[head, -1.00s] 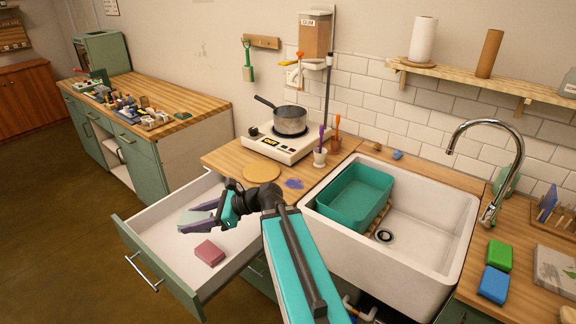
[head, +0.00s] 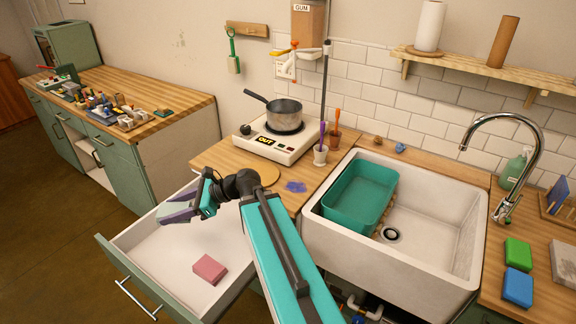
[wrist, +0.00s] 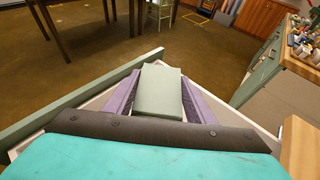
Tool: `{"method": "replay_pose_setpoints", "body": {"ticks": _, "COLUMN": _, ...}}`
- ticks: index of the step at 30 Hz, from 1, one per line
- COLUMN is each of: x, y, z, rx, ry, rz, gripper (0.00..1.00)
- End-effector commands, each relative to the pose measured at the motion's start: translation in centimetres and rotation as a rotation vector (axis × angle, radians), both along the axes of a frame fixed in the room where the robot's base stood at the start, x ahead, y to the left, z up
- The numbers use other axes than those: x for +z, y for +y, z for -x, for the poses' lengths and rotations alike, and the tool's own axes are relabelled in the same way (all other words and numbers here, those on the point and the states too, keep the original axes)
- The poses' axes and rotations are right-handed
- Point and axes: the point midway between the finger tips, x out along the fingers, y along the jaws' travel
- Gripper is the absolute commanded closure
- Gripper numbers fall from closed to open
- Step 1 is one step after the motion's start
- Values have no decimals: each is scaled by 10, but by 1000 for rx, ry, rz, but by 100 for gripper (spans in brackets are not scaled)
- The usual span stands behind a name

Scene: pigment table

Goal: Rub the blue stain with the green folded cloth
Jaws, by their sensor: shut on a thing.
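The green folded cloth (wrist: 160,92) is a pale grey-green flat block between the purple fingers of my gripper (wrist: 161,100) in the wrist view. My gripper is shut on it. In the head view my gripper (head: 176,211) is over the left part of the open drawer, and its fingers mostly hide the cloth. The blue stain (head: 295,187) is a small blue-violet patch on the wooden counter, in front of the hot plate and to the right of my gripper, apart from the cloth.
The open white drawer (head: 150,248) holds a pink block (head: 209,270). A hot plate (head: 272,140) with a pot (head: 284,115) and a cup of tools (head: 320,156) stand behind. The sink (head: 440,240) is right.

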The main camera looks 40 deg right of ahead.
Motion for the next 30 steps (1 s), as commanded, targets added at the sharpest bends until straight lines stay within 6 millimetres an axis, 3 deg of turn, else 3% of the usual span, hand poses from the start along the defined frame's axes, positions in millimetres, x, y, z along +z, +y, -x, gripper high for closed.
{"method": "replay_pose_setpoints", "body": {"ticks": 14, "x": 0, "y": -5, "z": 0, "rx": -7, "ry": 0, "rz": 0, "gripper": 72}}
{"method": "replay_pose_setpoints", "body": {"ticks": 19, "x": 3, "y": -16, "z": -1, "rx": -16, "ry": 1, "rz": 2, "gripper": 72}}
{"method": "replay_pose_setpoints", "body": {"ticks": 23, "x": 6, "y": -38, "z": -2, "rx": -31, "ry": 3, "rz": 4, "gripper": 72}}
{"method": "replay_pose_setpoints", "body": {"ticks": 30, "x": 14, "y": -105, "z": 2, "rx": -79, "ry": 7, "rz": 9, "gripper": 72}}
